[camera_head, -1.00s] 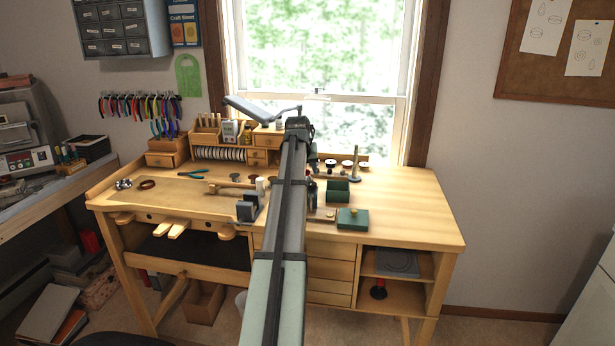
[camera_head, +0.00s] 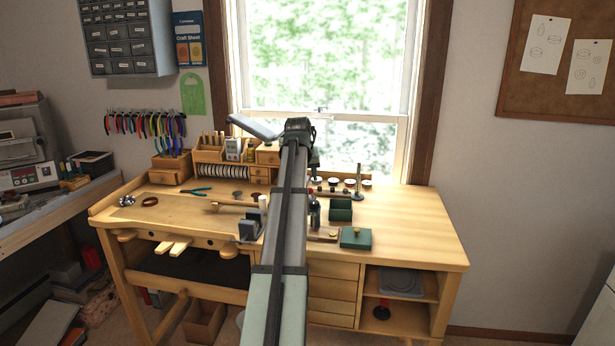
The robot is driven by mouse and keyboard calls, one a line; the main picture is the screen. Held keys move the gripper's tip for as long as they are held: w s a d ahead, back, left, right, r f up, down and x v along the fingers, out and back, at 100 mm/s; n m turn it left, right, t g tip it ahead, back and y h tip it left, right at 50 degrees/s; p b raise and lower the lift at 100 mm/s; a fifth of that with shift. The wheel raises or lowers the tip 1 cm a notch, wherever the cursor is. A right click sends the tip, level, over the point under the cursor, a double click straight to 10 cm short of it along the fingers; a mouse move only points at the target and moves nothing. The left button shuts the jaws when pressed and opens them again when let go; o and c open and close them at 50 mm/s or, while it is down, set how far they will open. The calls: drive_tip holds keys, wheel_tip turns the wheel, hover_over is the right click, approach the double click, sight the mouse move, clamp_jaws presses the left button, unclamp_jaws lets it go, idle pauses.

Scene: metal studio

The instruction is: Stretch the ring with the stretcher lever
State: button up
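My arm reaches away from me over the workbench (camera_head: 408,221), and its far end stands above the back of the bench. Dark parts beyond the arm's end show at its right edge, but I cannot make out fingertips or anything held. A small upright tapered post on a dark base (camera_head: 358,180) stands at the back of the bench, right of my arm. It may be part of the stretcher; I cannot make out a lever. A small reddish-brown ring-like item (camera_head: 149,201) lies at the bench's left. I cannot tell whether it is the task's ring.
A green box (camera_head: 356,238) and a dark green open tray (camera_head: 341,210) sit right of my arm. A grey block-like tool (camera_head: 250,230) stands left of it. A lamp head (camera_head: 255,127) rises behind. The bench's right side is clear.

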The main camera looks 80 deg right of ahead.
drive_tip(key=shift+m, duration=0.3)
drive_tip(key=s+r, duration=0.1)
drive_tip(key=s+d, duration=0.1)
drive_tip(key=s+d+r, duration=0.1)
drive_tip(key=s, duration=0.1)
drive_tip(key=shift+d+r, duration=0.2)
drive_tip(key=shift+r, duration=0.15)
drive_tip(key=c, duration=0.5)
drive_tip(key=d+r, duration=0.1)
drive_tip(key=s+d+r, duration=0.1)
drive_tip(key=d, duration=0.1)
drive_tip(key=d+r, duration=0.1)
drive_tip(key=r, duration=0.1)
drive_tip(key=shift+s+d, duration=0.35)
drive_tip(key=shift+d, duration=0.05)
clamp_jaws()
drive_tip(key=w+a+f+m+t+y, duration=0.1)
drive_tip(key=w+f+m+t+y, duration=0.1)
drive_tip(key=f, duration=0.8)
drive_tip(key=shift+w+a+f+m+y, duration=0.15)
drive_tip(key=shift+w+f+m+y, duration=0.3)
drive_tip(key=shift+w+y, duration=0.85)
